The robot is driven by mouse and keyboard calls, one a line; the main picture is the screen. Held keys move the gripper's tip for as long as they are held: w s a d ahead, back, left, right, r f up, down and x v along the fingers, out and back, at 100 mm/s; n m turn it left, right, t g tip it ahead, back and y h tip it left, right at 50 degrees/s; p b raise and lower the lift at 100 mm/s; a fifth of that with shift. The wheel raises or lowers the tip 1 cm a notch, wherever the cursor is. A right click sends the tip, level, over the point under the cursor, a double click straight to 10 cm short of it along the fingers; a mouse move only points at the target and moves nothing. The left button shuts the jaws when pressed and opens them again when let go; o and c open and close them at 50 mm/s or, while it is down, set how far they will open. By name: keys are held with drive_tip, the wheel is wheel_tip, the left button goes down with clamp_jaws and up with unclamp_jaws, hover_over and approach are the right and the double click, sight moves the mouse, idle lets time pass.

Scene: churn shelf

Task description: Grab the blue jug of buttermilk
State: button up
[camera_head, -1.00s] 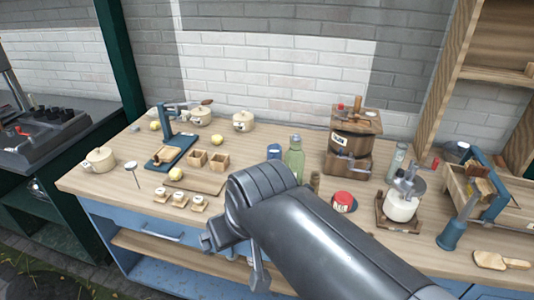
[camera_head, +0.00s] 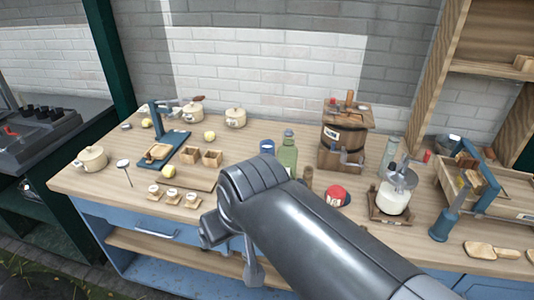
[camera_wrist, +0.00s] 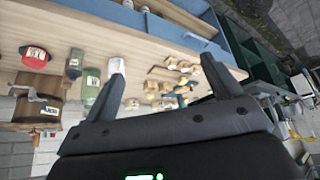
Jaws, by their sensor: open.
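A blue jug (camera_head: 267,147) stands on the wooden worktop in the head view, behind and left of the green bottle (camera_head: 288,155); my arm hides its lower part. I cannot make the jug out in the wrist view, where one finger covers the area beside the green bottle (camera_wrist: 90,86). My gripper (camera_head: 231,254) is at the front edge of the worktop, nearer than the jug and apart from it. In the wrist view my gripper (camera_wrist: 162,62) is open with nothing between its fingers.
A dark slim bottle (camera_head: 306,179) and a red-lidded jar (camera_head: 336,196) stand right of my arm. The wooden churn (camera_head: 343,145) is behind them. Small wooden boxes (camera_head: 211,158) and a blue press (camera_head: 170,146) are to the left.

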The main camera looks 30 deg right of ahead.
sight(264, 151)
drive_tip(key=c, duration=0.5)
drive_tip(key=w+d+f+n+g+h, duration=0.1)
drive_tip(key=w+d+f+n+h, duration=0.1)
drive_tip(key=w+d+n+h, duration=0.55)
drive_tip(key=w+d+f+n+g+h, duration=0.15)
drive_tip(key=w+d+n, duration=0.35)
drive_tip(key=w+d, duration=0.65)
drive_tip(key=w+d+f+n+t, duration=0.1)
drive_tip(key=w+d+f+n, duration=0.1)
drive_tip(key=w+f+n, duration=0.2)
drive_tip(key=w+d+f+n+t+h, duration=0.1)
drive_tip(key=w+d+f+n+t, duration=0.1)
drive_tip(key=w+f+n, duration=0.2)
drive_tip(key=w+d+f+n+t, duration=0.1)
drive_tip(key=w+f+n+t, duration=0.1)
drive_tip(key=w+f+n, duration=0.3)
drive_tip(key=shift+w+d+n+h, duration=0.2)
drive_tip(key=shift+w+n, duration=0.35)
drive_tip(key=shift+w, duration=0.2)
drive_tip(key=shift+w+d+n+h, duration=0.2)
drive_tip(key=shift+w+n, duration=0.3)
drive_tip(key=shift+w, duration=0.25)
drive_tip(key=x, duration=0.4)
drive_tip(key=shift+w+d+f, duration=0.1)
drive_tip(key=shift+w+f, duration=0.15)
drive_tip(key=shift+w, duration=0.05)
drive_tip(key=shift+w+x, duration=0.2)
drive_tip(key=shift+x, duration=2.9)
